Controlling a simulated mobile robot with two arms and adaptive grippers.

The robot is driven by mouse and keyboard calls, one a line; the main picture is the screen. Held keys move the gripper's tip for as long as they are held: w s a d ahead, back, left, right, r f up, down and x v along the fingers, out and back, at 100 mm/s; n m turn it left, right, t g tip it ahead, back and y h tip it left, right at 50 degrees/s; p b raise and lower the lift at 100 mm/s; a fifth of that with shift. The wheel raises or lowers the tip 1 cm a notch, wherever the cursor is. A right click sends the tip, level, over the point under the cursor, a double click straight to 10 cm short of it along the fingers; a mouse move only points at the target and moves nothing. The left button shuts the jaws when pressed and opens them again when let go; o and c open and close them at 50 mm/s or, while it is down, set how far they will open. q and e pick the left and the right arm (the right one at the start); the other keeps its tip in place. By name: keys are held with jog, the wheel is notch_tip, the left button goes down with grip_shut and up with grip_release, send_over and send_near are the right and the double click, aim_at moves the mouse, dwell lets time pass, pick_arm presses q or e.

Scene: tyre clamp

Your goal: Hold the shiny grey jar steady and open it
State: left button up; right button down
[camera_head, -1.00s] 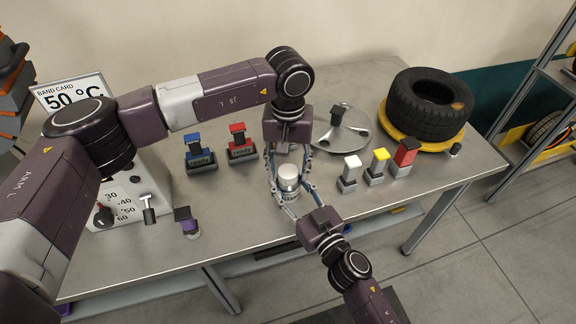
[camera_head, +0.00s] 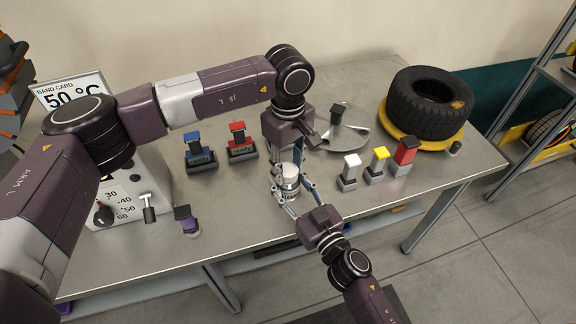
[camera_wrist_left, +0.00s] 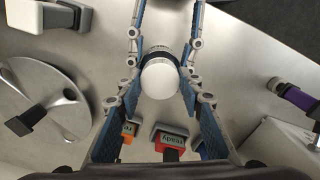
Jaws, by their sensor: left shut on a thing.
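The shiny grey jar (camera_head: 290,190) stands upright near the table's front edge, with a pale round lid (camera_head: 289,170) on top. My left gripper (camera_wrist_left: 160,82) comes over it from behind. In the left wrist view its two blue-lined fingers close in on either side of the lid (camera_wrist_left: 159,79), shut on it. My right gripper (camera_head: 288,187) reaches in from the front, its fingers on both sides of the jar's body. It looks shut on the jar, though the finger contact is small and partly hidden.
Blue (camera_head: 200,150) and red (camera_head: 241,145) blocks stand behind left. A metal disc (camera_head: 345,130) and a tyre (camera_head: 430,102) on a yellow base are at back right. White (camera_head: 349,172), yellow (camera_head: 377,165) and red (camera_head: 404,155) pieces stand right. A purple piece (camera_head: 188,220) stands left.

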pick_arm(q)
jog(key=n, duration=0.9)
jog(key=shift+n, duration=0.4)
jog(key=n, duration=0.4)
jog(key=shift+n, duration=0.4)
jog(key=n, duration=0.3)
jog(key=shift+r, duration=0.1)
jog(key=n, duration=0.4)
jog(key=shift+n, duration=0.4)
jog(key=n, duration=0.3)
jog(key=shift+w, duration=0.1)
jog(key=n, duration=0.8)
jog(key=shift+n, duration=0.4)
